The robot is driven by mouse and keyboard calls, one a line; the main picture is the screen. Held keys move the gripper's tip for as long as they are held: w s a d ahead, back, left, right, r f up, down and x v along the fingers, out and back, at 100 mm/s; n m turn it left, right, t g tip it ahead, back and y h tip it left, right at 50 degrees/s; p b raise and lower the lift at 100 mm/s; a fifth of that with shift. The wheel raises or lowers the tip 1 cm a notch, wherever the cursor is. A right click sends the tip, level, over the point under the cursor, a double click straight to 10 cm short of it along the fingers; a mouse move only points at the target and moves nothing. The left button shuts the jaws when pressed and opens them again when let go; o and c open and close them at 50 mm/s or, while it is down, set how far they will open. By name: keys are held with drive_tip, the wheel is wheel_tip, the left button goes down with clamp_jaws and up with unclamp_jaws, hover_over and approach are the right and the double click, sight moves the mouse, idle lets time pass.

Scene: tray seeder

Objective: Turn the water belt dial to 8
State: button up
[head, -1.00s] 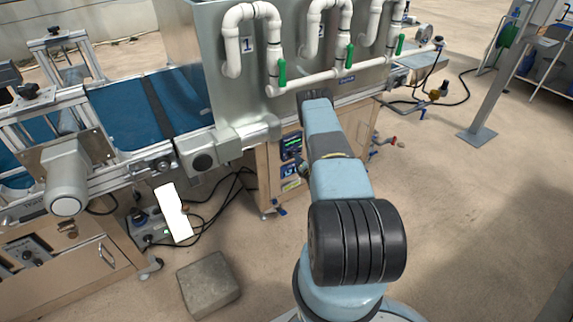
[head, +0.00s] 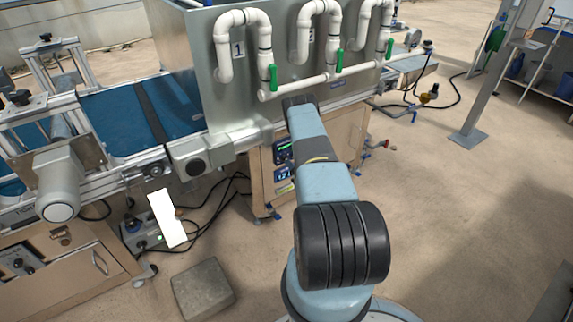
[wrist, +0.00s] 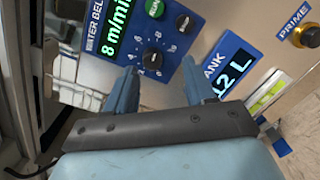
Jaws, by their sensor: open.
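In the wrist view, the water belt dial (wrist: 152,60) is a small black knob with a scale around it on a blue panel. The water belt display (wrist: 116,30) above it reads 8 m/min in green. My gripper (wrist: 160,68) is open and empty. Its two blue fingers lie on either side of the dial's line and in front of it. I cannot see any contact. In the head view, the control panel (head: 284,151) shows beside my arm on the wooden cabinet front; my fingers and the dial are hidden there.
A green button (wrist: 155,8) sits just above the dial. A tank display (wrist: 234,68) and a prime button (wrist: 311,37) are to the right. White pipes (head: 326,78) with green valves hang above my arm. A stone block (head: 203,289) lies on the floor.

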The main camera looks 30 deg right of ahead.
drive_tip(key=s+d, duration=0.1)
drive_tip(key=s, duration=1.2)
drive_tip(key=shift+f, duration=0.45)
idle(0.8)
drive_tip(key=shift+d, duration=0.1)
drive_tip(key=shift+s, duration=0.1)
drive_tip(key=s+a, duration=0.1)
drive_tip(key=s, duration=1.2)
drive_tip(key=shift+s, duration=0.35)
drive_tip(key=shift+a, duration=0.1)
idle(0.5)
